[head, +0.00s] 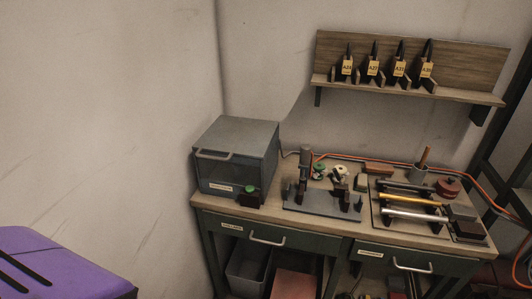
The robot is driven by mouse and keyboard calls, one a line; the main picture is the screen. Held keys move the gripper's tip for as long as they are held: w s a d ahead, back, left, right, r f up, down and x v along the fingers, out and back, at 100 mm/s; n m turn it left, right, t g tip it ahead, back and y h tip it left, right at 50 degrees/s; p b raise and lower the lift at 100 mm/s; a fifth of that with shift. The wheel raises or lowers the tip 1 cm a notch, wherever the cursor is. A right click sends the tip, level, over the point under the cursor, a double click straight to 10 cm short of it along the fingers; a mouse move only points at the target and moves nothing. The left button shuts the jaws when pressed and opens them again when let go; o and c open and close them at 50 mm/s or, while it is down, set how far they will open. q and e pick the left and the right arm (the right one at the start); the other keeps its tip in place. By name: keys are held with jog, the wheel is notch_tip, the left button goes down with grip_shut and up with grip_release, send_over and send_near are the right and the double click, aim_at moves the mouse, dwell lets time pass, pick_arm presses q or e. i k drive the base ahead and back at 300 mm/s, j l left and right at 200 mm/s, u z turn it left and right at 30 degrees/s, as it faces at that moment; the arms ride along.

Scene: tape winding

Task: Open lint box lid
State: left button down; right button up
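A grey metal box (236,158) stands on the left end of the workbench, near the wall corner. Neither of my grippers is in view.
The wooden bench (335,230) has drawers with bar handles. A grey fixture (322,203) and a tray of rods (413,214) fill its middle and right. A wall shelf (410,90) holds tagged tools. A grey bin (247,266) sits below. An orange cable (345,156) runs behind.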

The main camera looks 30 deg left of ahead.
aim_at(231, 135)
jog(key=u, duration=1.25)
